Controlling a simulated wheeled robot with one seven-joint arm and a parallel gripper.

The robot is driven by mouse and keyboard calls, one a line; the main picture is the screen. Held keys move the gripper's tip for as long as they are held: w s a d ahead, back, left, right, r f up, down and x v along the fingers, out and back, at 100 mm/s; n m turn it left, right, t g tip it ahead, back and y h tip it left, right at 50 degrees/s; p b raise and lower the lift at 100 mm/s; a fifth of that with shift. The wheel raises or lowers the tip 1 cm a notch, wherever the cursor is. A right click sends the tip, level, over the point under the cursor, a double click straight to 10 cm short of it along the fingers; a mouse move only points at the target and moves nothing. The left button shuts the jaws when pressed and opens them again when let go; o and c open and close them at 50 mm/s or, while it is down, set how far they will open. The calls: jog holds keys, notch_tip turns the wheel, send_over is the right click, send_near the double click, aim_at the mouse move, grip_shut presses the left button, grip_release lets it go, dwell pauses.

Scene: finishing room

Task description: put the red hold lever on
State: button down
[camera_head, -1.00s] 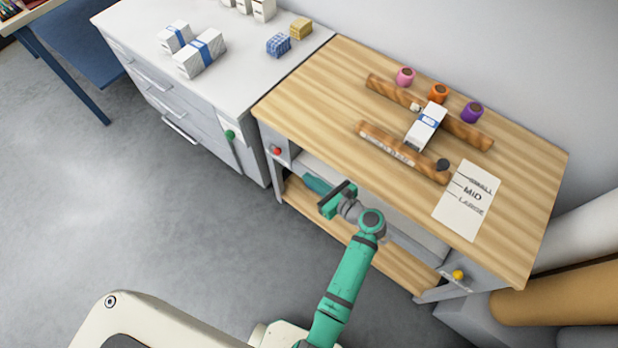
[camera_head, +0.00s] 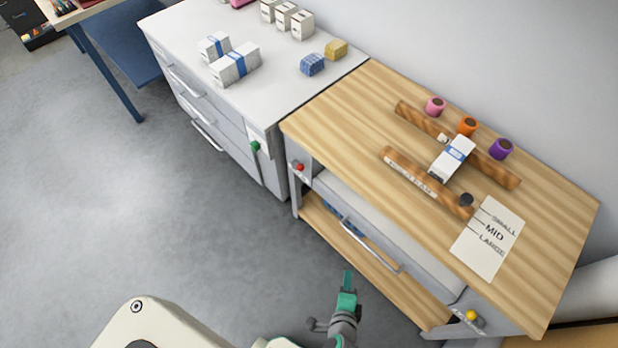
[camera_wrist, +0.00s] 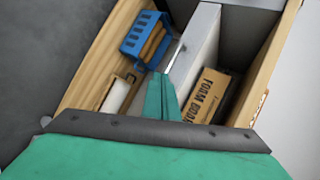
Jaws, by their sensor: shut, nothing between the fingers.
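The red hold lever (camera_head: 298,167) shows as a small red knob on the grey left front post of the wooden-topped bench (camera_head: 340,110). Its setting is too small to tell. My gripper (camera_head: 347,280) is low in front of the bench, below and to the right of the red knob, apart from it. Its green fingers are shut and empty. In the wrist view my gripper's fingers (camera_wrist: 163,98) point toward the bench's underside, and the red knob is not visible there.
A yellow knob (camera_head: 471,315) is on the right post; a green knob (camera_head: 255,147) is on the neighbouring cabinet. A drawer handle (camera_head: 370,246) sticks out under the benchtop. A blue basket (camera_wrist: 145,34) and a cardboard box (camera_wrist: 207,96) show in the wrist view. Floor at left is clear.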

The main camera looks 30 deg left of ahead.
jog(key=s+r+n+t+h, duration=0.1)
jog(key=s+r+n, duration=0.3)
jog(key=r, duration=0.3)
jog(key=s+d+r+n+t+h, duration=0.1)
jog(key=s+r+n+t, duration=0.1)
jog(key=s+r+n, duration=0.3)
jog(key=s+r+n+t+h, duration=0.1)
jog(key=s+r+n, duration=0.3)
jog(key=r, duration=0.6)
jog(key=shift+s+d+r+n+t, duration=0.15)
jog(key=shift+s+r+n+t, duration=0.1)
jog(key=shift+s+n+t, duration=0.25)
jog(key=shift+w, duration=0.2)
